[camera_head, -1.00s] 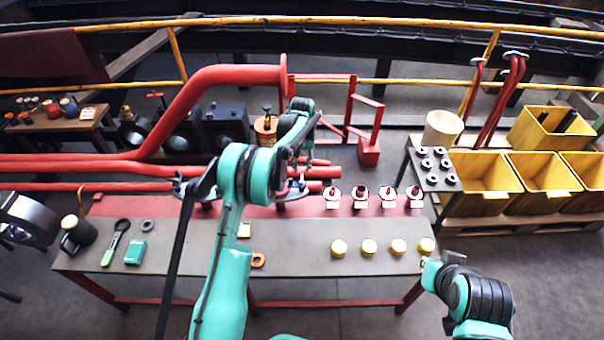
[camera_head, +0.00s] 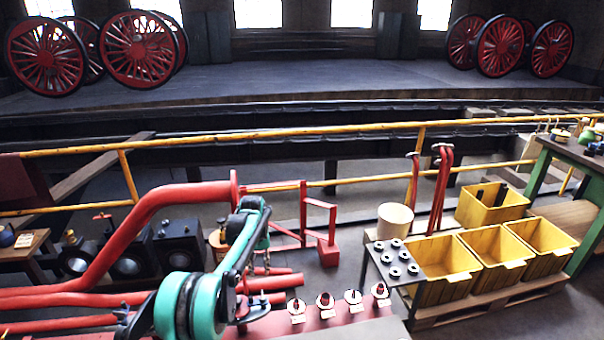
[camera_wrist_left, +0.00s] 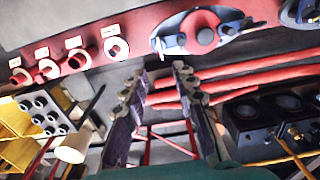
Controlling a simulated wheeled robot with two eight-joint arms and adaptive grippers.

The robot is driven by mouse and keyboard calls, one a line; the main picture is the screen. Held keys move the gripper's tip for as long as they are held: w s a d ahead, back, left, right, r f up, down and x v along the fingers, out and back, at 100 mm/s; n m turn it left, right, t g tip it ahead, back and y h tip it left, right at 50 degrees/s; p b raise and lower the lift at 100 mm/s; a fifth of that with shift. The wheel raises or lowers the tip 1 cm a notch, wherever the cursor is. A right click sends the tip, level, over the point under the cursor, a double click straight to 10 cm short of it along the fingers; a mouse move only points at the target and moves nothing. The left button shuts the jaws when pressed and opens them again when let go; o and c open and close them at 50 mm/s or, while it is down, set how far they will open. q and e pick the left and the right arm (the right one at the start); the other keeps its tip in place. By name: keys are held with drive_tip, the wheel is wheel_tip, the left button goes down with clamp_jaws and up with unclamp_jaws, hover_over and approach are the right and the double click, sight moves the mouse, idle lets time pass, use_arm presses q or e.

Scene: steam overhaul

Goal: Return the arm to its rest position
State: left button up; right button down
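My left arm reaches up from the bottom of the head view, and its left gripper (camera_head: 260,242) is over the red pipes beyond the bench. In the left wrist view the two dark fingers of the left gripper (camera_wrist_left: 161,72) stand apart with nothing between them. My right gripper is not in the head view.
The bench's red back strip (camera_head: 330,318) carries several small fittings with white tags. A large red pipe (camera_head: 150,225) and a red stand (camera_head: 328,250) are close to the arm. A washer stand (camera_head: 415,273), a cream bucket (camera_head: 395,221) and yellow crates (camera_head: 442,262) are at right.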

use_arm(q)
drive_tip(key=s+d+r+m+t, duration=0.1)
drive_tip(key=s+d+r+t, duration=0.15)
drive_tip(key=s+r, duration=1.3)
drive_tip(key=s+f+m+t, duration=0.1)
drive_tip(key=s+t, duration=0.1)
drive_tip(key=s, duration=0.8)
drive_tip(key=s+f+m+t, duration=0.1)
drive_tip(key=s+f+t, duration=0.1)
drive_tip(key=s, duration=0.9)
drive_tip(key=shift+s+d+f+t, duration=0.15)
drive_tip(key=shift+d+f+t, duration=0.15)
drive_tip(key=shift+d+t, duration=0.1)
